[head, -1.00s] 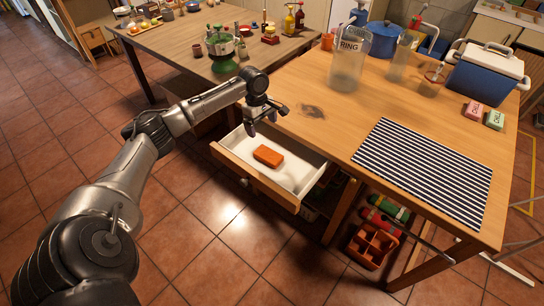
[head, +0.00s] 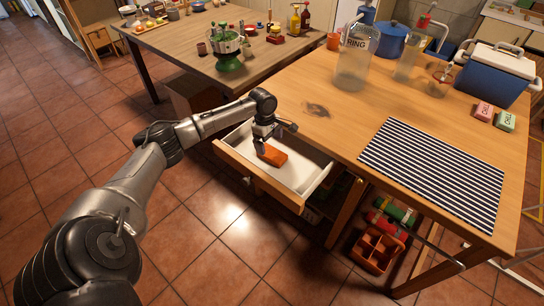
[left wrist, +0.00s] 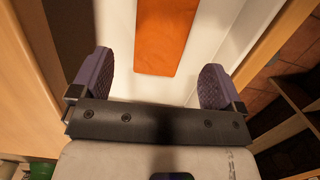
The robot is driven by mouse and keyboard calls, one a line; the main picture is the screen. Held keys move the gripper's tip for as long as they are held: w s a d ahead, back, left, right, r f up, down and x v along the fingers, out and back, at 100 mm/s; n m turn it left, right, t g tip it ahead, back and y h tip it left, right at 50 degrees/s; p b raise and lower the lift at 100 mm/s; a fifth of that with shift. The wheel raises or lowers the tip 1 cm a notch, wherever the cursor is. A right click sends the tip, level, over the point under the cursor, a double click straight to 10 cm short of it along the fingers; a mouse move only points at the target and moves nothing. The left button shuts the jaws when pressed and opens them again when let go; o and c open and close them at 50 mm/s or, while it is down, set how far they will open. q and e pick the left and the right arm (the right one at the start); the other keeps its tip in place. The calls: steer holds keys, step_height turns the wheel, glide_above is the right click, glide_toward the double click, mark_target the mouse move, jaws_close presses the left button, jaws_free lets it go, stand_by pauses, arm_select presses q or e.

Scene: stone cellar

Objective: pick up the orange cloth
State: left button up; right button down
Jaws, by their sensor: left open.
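The orange cloth (head: 274,155) is a small folded block lying on the white bottom of the open drawer (head: 298,181) under the wooden table. It also shows in the left wrist view (left wrist: 165,38), ahead of the fingers and roughly centred between them. My left gripper (head: 261,149) is over the drawer, pointing down, just at the cloth's left end. In the left wrist view its two purple pads (left wrist: 157,85) stand wide apart with nothing between them. The exact height above the cloth is hard to tell. My right gripper does not show.
The wooden table (head: 325,125) stands right above the drawer, carrying a striped mat (head: 433,172), a glass jar (head: 352,68) and a blue cooler (head: 493,75). An orange caddy (head: 376,250) sits below. The tiled floor in front is clear.

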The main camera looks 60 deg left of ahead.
mark_target(272, 153)
arm_select(q)
steer(key=f+b, duration=0.1)
steer(key=f, duration=0.1)
steer(key=d+f+b, duration=0.1)
steer(key=f+b, duration=0.1)
steer(key=f, duration=0.1)
steer(key=shift+w+d, duration=0.1)
steer(key=shift+w, duration=0.1)
steer(key=c, duration=1)
